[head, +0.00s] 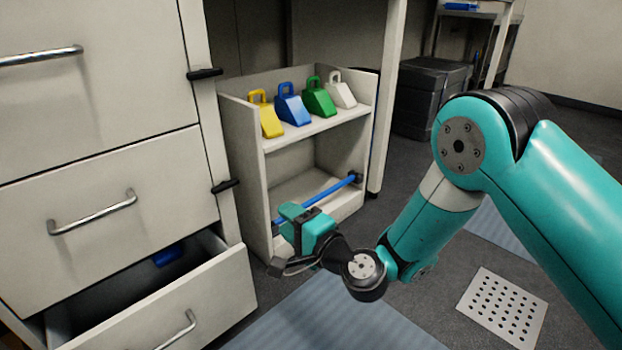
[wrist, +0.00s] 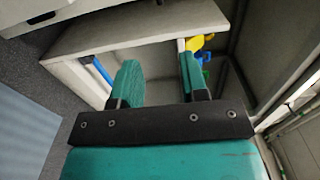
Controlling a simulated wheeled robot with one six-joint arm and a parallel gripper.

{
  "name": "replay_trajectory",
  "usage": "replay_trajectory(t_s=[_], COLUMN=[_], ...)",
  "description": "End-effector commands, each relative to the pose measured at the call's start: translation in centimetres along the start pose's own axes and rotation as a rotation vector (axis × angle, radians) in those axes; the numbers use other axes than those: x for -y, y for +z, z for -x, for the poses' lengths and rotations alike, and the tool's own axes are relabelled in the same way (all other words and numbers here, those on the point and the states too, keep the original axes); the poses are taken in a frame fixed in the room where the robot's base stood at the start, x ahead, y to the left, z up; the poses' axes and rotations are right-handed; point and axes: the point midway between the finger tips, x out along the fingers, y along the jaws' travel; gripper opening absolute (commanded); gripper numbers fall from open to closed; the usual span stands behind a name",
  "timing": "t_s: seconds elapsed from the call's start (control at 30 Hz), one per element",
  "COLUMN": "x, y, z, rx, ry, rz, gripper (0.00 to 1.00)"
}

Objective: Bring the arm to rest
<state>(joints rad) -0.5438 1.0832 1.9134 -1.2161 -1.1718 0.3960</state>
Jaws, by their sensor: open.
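My teal arm reaches in from the right in the head view. My gripper (head: 292,222) is in front of the lower part of the white shelf unit (head: 243,165), near its blue bar (head: 335,187). In the wrist view my gripper (wrist: 160,85) has its two teal fingers apart, with nothing between them. Whether the gripper touches the shelf unit or the bar cannot be told.
Yellow (head: 267,117), blue (head: 291,105), green (head: 318,98) and white (head: 341,90) handled pieces stand on the upper shelf. The bottom drawer (head: 185,300) at left is open, with a blue object (head: 167,256) inside. A perforated floor plate (head: 503,306) lies at lower right.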

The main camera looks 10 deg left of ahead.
Motion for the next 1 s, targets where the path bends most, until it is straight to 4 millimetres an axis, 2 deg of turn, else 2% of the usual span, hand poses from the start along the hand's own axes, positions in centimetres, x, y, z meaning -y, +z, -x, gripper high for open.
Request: replay_trajectory(t_s=[0.07,0.17,0.27,0.3,0.37,0.47,0.6,0.8,1.0], x=[1.2,5.1,10.7,12.9,16.0,20.1,24.7,28.3,30.6], y=[0.2,0.7,1.6,2.0,2.5,3.0,3.3,3.1,3.4], z=[0.0,0.3,1.6,2.5,4.3,8.1,14.9,24.6,32.4], rx=[0.019,0.088,0.208,0.262,0.341,0.464,0.615,0.773,0.874], ry=[0.001,0.016,0.062,0.091,0.142,0.249,0.429,0.685,0.884], rz=[0.019,0.094,0.232,0.3,0.401,0.56,0.749,0.894,0.937], gripper=[0.4,0.4,0.4,0.4,0.4,0.4,0.4,0.4,0.4])
